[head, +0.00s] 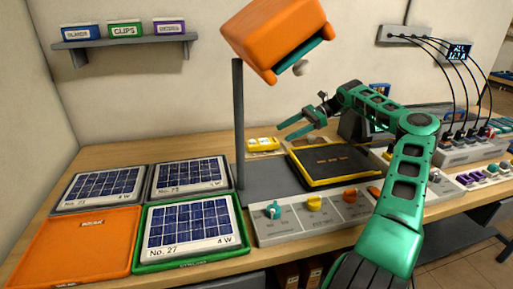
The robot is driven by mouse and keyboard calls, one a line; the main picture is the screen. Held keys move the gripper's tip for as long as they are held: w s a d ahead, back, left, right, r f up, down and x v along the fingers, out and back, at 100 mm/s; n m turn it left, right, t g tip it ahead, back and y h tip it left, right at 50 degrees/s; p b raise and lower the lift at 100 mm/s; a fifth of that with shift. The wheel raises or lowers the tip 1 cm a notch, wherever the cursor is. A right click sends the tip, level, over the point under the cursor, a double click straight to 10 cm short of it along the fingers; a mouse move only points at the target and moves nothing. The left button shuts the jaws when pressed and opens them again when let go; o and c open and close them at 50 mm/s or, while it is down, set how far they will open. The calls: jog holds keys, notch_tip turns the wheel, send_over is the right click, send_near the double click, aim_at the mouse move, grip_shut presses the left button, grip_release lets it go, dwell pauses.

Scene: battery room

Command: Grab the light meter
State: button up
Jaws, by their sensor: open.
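A small yellow device with a pale top (262,144), which looks like the light meter, lies near the back of the bench, just right of the dark post. My gripper (283,131) is open and empty, its green fingers spread and pointing left. In the picture it is above and a little right of the yellow device, apart from it. I cannot tell its exact height or depth.
An orange lamp (277,34) hangs above on the dark post (238,115). A black tray with a yellow rim (338,180) lies right of the device. Several solar panels (190,226) and an empty orange tray (75,248) fill the left. A control panel with knobs (330,222) lines the front.

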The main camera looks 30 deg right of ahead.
aim_at(269, 140)
jog(key=shift+d+f, duration=0.1)
jog(key=shift+d, duration=0.1)
jog(key=shift+w+a+f, duration=0.1)
jog(key=shift+a+f, duration=0.05)
jog(key=shift+a, duration=0.15)
jog(key=x, duration=0.9)
jog(key=shift+w+a, duration=0.2)
jog(key=shift+a, duration=0.15)
jog(key=c, duration=1.2)
